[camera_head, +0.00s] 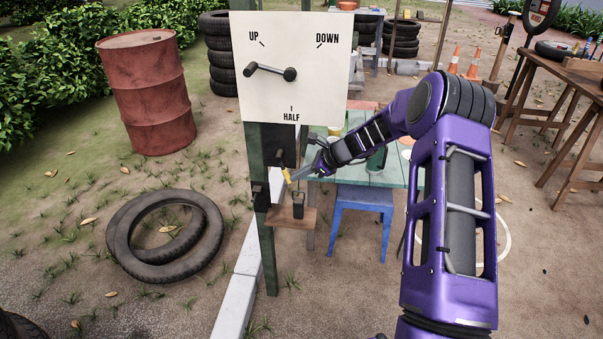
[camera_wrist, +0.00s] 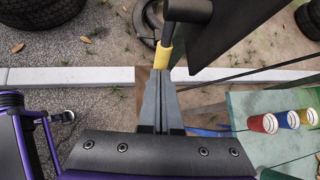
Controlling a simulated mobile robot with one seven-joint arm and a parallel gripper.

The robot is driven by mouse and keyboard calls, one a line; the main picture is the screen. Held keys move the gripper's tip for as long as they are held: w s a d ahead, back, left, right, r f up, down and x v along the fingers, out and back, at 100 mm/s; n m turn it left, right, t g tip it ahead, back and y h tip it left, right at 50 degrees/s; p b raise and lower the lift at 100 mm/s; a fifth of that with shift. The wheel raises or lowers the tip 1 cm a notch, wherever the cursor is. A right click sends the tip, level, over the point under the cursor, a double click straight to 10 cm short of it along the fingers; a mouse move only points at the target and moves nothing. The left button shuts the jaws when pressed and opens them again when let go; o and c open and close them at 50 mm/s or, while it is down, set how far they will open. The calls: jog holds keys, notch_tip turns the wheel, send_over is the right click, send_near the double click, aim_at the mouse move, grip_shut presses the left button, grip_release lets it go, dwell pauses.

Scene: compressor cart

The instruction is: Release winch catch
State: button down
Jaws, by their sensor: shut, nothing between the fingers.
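A dark lever with a yellow band (camera_head: 286,174), which looks like the winch catch, sticks out from the green post (camera_head: 262,215) below the sign board. In the wrist view the lever's yellow band (camera_wrist: 163,56) is right at my fingertips. My gripper (camera_head: 296,175) is shut with nothing between its fingers. In the wrist view its fingertips (camera_wrist: 157,74) end at the band's lower edge and seem to touch it, though I cannot be sure. The white board (camera_head: 310,100) reads UP, DOWN and HALF. A dark handle (camera_head: 270,71) lies nearly level across it, below UP.
A green table (camera_head: 390,170) and blue stool (camera_head: 360,205) stand behind. Tires (camera_head: 165,265) and a red barrel (camera_head: 148,95) are left.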

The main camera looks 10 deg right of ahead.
jog(key=shift+a+f, duration=0.2)
jog(key=shift+f, duration=0.15)
jog(key=shift+a+f, duration=0.1)
jog(key=shift+a, duration=0.05)
dwell(0.3)
jog(key=s+d+r+p, duration=0.1)
jog(key=s+d, duration=0.2)
jog(key=d, duration=0.3)
jog(key=s+d+r+p, duration=0.1)
jog(key=s+d+r, duration=0.1)
jog(key=d, duration=0.4)
jog(key=shift+s+r, duration=0.3)
jog(key=shift+s, duration=0.45)
